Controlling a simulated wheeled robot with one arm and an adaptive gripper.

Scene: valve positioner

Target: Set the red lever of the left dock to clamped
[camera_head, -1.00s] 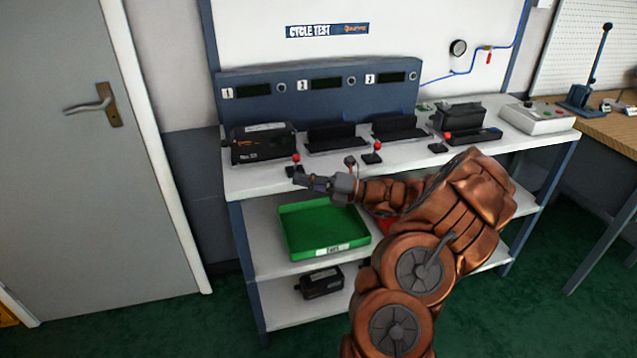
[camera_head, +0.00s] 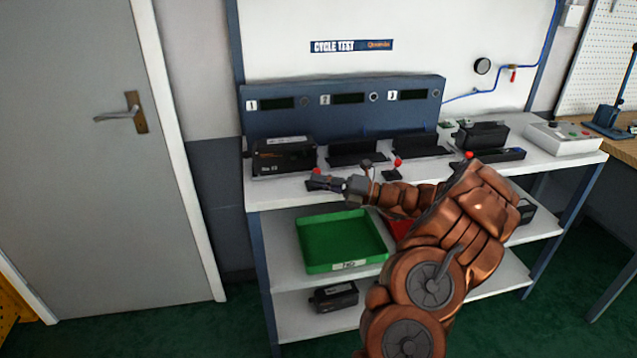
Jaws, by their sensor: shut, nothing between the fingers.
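The left dock, numbered 1, holds a black positioner (camera_head: 284,155) on the bench top. Its red lever (camera_head: 316,171) stands in front of the positioner's right end; only the red knob shows clearly, and its base is hidden behind my gripper. My gripper (camera_head: 314,184) is shut and empty, pointing left, right at the lever in the picture. I cannot tell whether the fingers touch the lever. The lever's position, clamped or not, cannot be read from here.
The middle dock (camera_head: 357,153) is empty, with its own red lever (camera_head: 397,165) just right of my wrist. The right lever (camera_head: 469,156) is partly behind my arm. A green tray (camera_head: 342,240) sits on the shelf below. A grey control box (camera_head: 562,138) stands at the bench's right end.

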